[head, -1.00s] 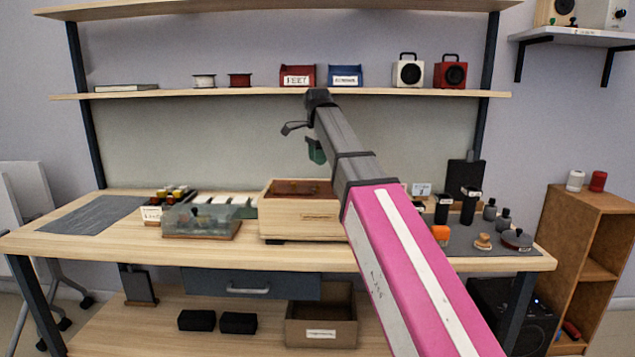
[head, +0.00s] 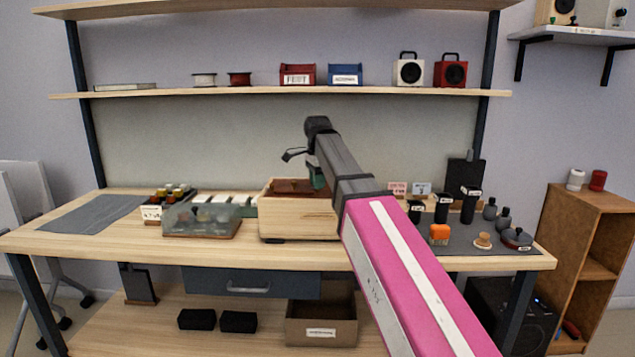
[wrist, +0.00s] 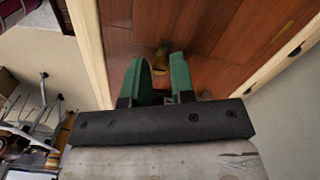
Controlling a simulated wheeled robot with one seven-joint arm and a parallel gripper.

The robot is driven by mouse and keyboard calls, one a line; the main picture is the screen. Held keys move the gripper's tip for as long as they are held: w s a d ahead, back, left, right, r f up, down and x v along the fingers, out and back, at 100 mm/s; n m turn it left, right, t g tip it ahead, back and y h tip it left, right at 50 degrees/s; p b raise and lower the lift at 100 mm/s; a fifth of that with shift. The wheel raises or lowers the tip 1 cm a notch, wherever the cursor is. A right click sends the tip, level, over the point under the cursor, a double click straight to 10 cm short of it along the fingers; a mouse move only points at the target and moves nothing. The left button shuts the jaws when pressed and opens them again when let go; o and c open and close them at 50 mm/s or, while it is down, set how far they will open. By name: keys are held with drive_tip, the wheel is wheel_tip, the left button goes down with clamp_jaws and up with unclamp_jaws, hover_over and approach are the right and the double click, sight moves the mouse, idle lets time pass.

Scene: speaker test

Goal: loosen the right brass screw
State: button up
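A pale wooden box (head: 297,218) stands on the bench with a red-brown panel (head: 287,187) inside its top. In the wrist view, the panel (wrist: 215,35) fills the upper middle, framed by the pale box wall. A small brass screw (wrist: 160,51) stands out from the panel just beyond my fingertips. My gripper (wrist: 158,66) has green fingers, apart, with nothing visible held between them. In the head view, a green finger of my gripper (head: 318,178) shows over the box's right part; my arm hides the rest. I cannot tell which brass screw this is.
A clear-lidded bin (head: 201,221) stands left of the box. An orange block (head: 439,234), dark cylinders and knobs stand on the grey mat to the right. A shelf (head: 280,92) with bins and small speakers runs above. The bench's front left is clear.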

clamp_jaws()
